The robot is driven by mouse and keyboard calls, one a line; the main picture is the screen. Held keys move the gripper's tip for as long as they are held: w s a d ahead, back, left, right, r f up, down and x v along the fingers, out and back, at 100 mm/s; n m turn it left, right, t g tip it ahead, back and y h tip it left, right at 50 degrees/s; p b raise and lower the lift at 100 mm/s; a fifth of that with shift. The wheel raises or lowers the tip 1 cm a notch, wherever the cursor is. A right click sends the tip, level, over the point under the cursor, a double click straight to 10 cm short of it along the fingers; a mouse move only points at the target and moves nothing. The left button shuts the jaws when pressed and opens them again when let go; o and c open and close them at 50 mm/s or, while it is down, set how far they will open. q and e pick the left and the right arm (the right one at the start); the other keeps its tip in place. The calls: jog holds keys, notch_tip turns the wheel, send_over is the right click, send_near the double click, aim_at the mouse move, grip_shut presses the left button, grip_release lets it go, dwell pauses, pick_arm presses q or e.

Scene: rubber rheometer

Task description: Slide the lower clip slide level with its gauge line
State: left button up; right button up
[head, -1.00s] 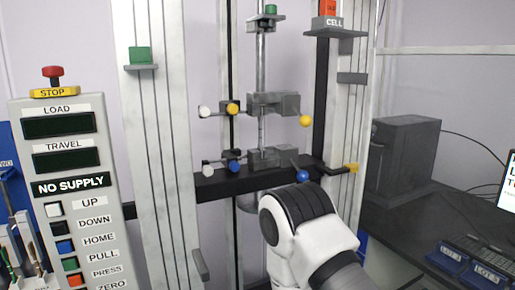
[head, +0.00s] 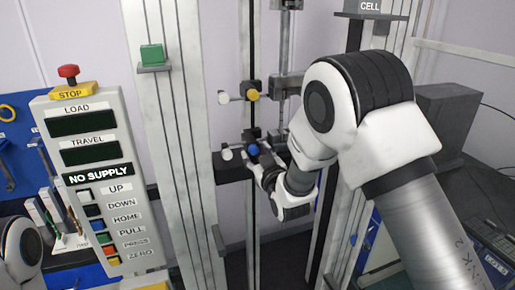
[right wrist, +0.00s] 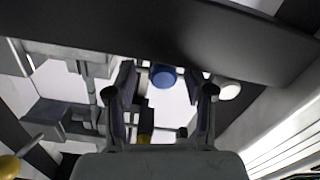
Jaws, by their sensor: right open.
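The lower clip slide shows by its blue knob (head: 253,150) and its white knob (head: 227,154), on a dark upright rail (head: 252,215) in front of the dark crossbar. My right gripper (head: 257,163) is at the blue knob. In the right wrist view, my open right gripper (right wrist: 160,84) has a finger on either side of the blue knob (right wrist: 163,77), and the white knob (right wrist: 229,90) is outside the right finger. I cannot tell whether the fingers touch the blue knob. I cannot make out the gauge line. My left gripper is not in view.
The upper clip slide has a yellow knob (head: 253,95) and a white knob (head: 223,98) above. The control panel (head: 97,175) stands at left. A pale column with a green block (head: 151,54) stands between panel and rail. My right arm hides the machine's right side.

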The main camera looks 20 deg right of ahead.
jog(key=shift+s+a+r, duration=0.2)
jog(key=shift+s+a, duration=0.05)
jog(key=shift+a, duration=0.1)
jog(key=c, duration=0.4)
jog(key=shift+w+d+f, duration=0.1)
jog(key=shift+d, duration=0.05)
grip_shut()
jog(key=shift+r, duration=2.65)
jog(key=shift+o, duration=2)
grip_release()
jog(key=shift+w+f, duration=0.1)
